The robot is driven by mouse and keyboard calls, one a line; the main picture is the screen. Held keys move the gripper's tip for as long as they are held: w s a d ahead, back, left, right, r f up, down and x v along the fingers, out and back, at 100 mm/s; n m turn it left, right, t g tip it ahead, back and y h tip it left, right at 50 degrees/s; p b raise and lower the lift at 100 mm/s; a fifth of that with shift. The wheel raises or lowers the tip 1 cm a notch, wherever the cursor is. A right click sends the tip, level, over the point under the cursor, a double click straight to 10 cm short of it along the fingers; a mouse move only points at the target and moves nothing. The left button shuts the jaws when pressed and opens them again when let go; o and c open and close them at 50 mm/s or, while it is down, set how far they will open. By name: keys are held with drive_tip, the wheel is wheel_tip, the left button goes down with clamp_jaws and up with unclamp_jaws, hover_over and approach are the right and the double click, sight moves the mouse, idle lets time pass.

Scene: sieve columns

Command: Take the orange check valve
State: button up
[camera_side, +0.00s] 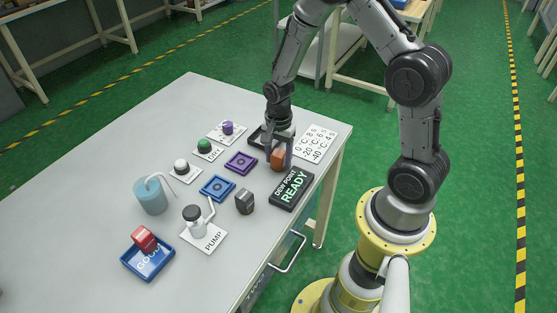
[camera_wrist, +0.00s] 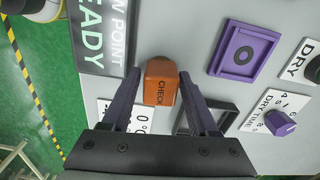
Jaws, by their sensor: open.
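The orange check valve (camera_side: 278,159) stands on the grey table near its right edge. In the wrist view the orange check valve (camera_wrist: 160,82) shows the word CHECK and lies between the tips of my two fingers. My gripper (camera_side: 278,150) points down over it, and in the wrist view my gripper (camera_wrist: 156,85) is open with one finger on each side of the valve. A gap shows between the right finger and the valve; whether the left finger touches it I cannot tell.
A black DEW POINT READY display (camera_side: 291,188) lies close in front of the valve. A purple square pad (camera_side: 241,162), a blue square pad (camera_side: 217,188) and a dark block (camera_side: 244,201) are nearby. A red block sits in the blue GOOD tray (camera_side: 133,265). A dark empty frame (camera_wrist: 222,112) lies beside my right finger.

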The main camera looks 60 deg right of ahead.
drive_tip(key=shift+f, duration=0.2)
clamp_jaws()
drive_tip(key=shift+r, duration=0.15)
